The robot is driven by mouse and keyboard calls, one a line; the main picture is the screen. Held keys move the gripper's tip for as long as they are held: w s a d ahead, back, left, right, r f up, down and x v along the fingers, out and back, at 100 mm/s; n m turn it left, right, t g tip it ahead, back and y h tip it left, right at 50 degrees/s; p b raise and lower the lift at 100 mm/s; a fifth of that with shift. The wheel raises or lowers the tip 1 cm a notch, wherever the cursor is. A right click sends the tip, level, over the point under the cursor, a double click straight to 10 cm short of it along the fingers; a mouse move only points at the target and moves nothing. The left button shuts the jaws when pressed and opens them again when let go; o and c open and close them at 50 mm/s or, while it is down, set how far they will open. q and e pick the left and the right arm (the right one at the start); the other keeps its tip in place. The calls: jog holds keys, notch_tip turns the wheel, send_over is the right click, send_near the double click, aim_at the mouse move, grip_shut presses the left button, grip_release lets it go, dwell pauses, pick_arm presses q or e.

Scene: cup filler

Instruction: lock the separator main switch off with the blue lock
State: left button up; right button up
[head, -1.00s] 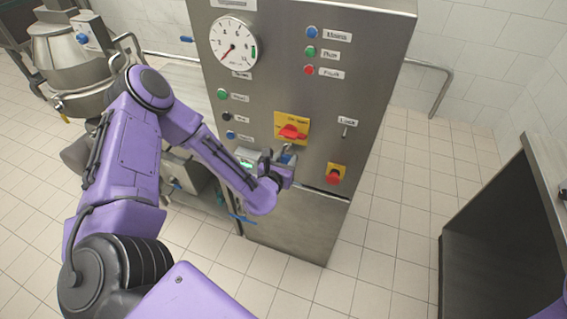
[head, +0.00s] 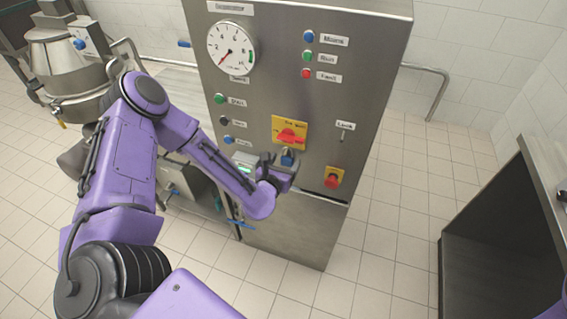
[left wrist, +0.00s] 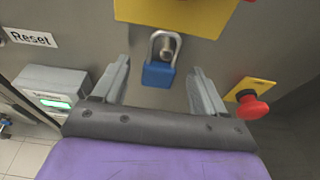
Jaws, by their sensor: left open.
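The separator cabinet (head: 220,100) carries a main switch, a red handle (head: 290,136) on a yellow plate (head: 277,128). In the left wrist view the blue lock (left wrist: 158,74) hangs below the yellow plate (left wrist: 175,10), its shackle around a metal peg or hasp. Whether the shackle is fully closed I cannot tell. The blue lock also shows in the head view (head: 287,158), just under the switch. My left gripper (head: 284,164) is in front of the panel below the switch. In the left wrist view its open fingers (left wrist: 158,85) stand either side of the lock, apart from it.
A red emergency button (head: 332,181) on a yellow plate sits right of and below the lock. A grey box with a green display (left wrist: 55,90) is at the left. A "Lock" label and hook (head: 344,132) are at the right. A dark-sided table (head: 490,215) stands farther right.

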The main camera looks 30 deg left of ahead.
pick_arm(q)
jog(key=shift+s+d, duration=0.1)
jog(key=shift+s, duration=0.3)
jog(key=b+v, duration=0.1)
jog(key=v, duration=0.8)
jog(key=shift+s+r+b, duration=0.2)
jog(key=shift+s+b, duration=0.1)
jog(key=shift+s, duration=0.05)
